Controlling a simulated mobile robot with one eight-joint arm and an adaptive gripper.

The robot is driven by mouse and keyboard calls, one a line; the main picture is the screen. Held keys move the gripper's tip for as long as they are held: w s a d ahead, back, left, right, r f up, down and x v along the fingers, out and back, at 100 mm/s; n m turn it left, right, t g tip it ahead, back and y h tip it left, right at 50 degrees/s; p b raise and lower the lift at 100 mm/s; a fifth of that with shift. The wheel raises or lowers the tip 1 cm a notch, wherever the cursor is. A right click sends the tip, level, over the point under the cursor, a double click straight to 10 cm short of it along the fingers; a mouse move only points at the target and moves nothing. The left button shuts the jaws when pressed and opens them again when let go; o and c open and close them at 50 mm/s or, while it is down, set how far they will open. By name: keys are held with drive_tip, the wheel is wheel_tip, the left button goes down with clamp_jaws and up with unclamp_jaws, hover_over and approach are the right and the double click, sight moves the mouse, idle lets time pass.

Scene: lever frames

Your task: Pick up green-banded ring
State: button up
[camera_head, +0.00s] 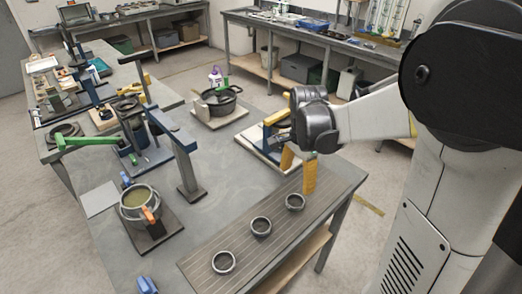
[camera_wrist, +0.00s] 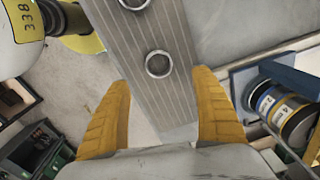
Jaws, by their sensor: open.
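Three small grey rings sit in a row on the ribbed strip (camera_head: 240,243) of the table: a near one (camera_head: 223,262), a middle one (camera_head: 261,226) and a far one (camera_head: 295,202). I cannot make out a green band on any of them. My gripper (camera_head: 299,170) is open and empty, its yellow fingers pointing down near the far ring. In the wrist view my gripper (camera_wrist: 162,82) has its fingers spread apart. One ring (camera_wrist: 158,63) lies just beyond the fingertips, between their lines, and another ring (camera_wrist: 134,3) is cut by the top edge.
A blue-framed fixture (camera_head: 272,140) stands close by my gripper; in the wrist view it carries a dark roll with blue and yellow bands (camera_wrist: 282,112). A black pot (camera_head: 217,101), a blue post (camera_head: 187,170) and a pot with orange handle (camera_head: 140,200) stand farther left.

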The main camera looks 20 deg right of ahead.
drive_tip(key=m+b, duration=0.1)
drive_tip(key=b, duration=0.1)
hover_over(295, 204)
wheel_tip(295, 204, down, 6)
drive_tip(key=shift+r, duration=0.2)
wheel_tip(295, 204, down, 6)
drive_tip(key=b, duration=0.3)
drive_tip(key=shift+f, duration=0.1)
drive_tip(key=shift+a, duration=0.1)
drive_tip(key=c, duration=1.3)
